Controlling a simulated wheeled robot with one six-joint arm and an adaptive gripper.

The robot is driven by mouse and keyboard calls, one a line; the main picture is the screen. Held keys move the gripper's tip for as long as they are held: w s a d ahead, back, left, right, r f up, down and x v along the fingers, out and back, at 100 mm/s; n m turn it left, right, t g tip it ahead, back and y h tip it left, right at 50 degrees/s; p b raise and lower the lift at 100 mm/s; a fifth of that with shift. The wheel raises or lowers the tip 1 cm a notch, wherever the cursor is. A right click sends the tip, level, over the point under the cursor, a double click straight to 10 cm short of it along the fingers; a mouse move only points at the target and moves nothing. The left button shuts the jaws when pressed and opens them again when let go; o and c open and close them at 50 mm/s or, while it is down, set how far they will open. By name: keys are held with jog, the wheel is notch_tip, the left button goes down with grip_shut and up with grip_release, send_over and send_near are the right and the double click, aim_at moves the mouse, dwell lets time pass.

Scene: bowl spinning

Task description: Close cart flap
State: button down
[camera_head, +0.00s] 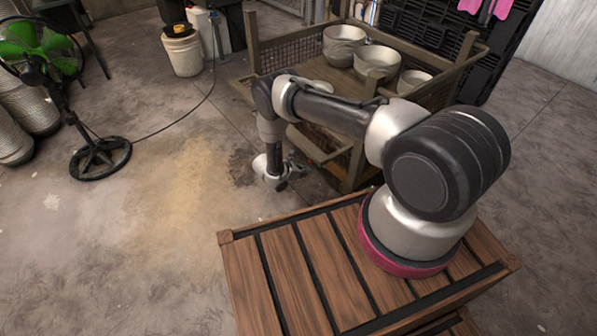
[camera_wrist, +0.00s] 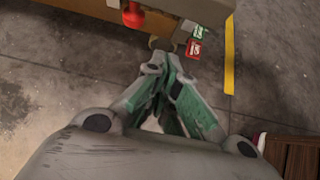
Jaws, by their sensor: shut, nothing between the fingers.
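The cart (camera_head: 262,48) stands behind my arm, with a wooden frame and wire mesh sides. My arm covers much of its near side. A pale panel (camera_head: 318,146) shows low on that side and may be the flap; I cannot tell its exact position. My gripper (camera_head: 274,184) points down beside the cart's near left side, apart from the panel in the head view. In the wrist view my gripper (camera_wrist: 160,66) has its green-sided fingers together and empty. Its tips are close to a brown edge (camera_wrist: 95,10) of the cart; contact cannot be told.
A red knob (camera_wrist: 133,14) and red and green tags (camera_wrist: 193,46) sit near the brown edge. A green fan (camera_head: 98,158) and a white bucket (camera_head: 183,55) stand left.

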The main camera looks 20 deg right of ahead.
jog(key=shift+w+d+r, duration=0.25)
jog(key=shift+d+r, duration=0.15)
jog(key=shift+d, duration=0.3)
jog(key=shift+w+d+r, duration=0.2)
jog(key=shift+d+r, duration=0.2)
jog(key=shift+d, duration=0.3)
jog(key=shift+r, duration=0.1)
